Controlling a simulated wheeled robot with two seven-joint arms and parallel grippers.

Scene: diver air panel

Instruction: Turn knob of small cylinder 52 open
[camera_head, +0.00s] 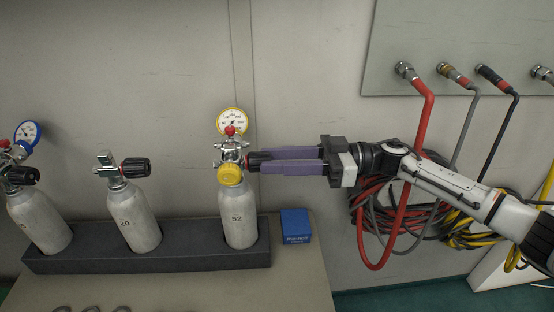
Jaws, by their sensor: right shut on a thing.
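The small cylinder 52 (238,213) stands upright at the right end of a dark rack. Its valve carries a yellow cap (230,174) and a gauge with a yellow rim (232,122) above. Its black knob (256,160) points right, toward my right gripper (262,161). The right gripper comes in from the right with two purple fingers, shut on the knob, which they partly hide. How far the knob is turned cannot be told. My left gripper is not in view.
The rack (150,260) on the bench also holds cylinder 20 (138,219) and another cylinder (38,220) with a blue gauge (27,134). A blue box (295,226) sits right of the rack. A red hose (418,130) and other hoses hang behind my right arm.

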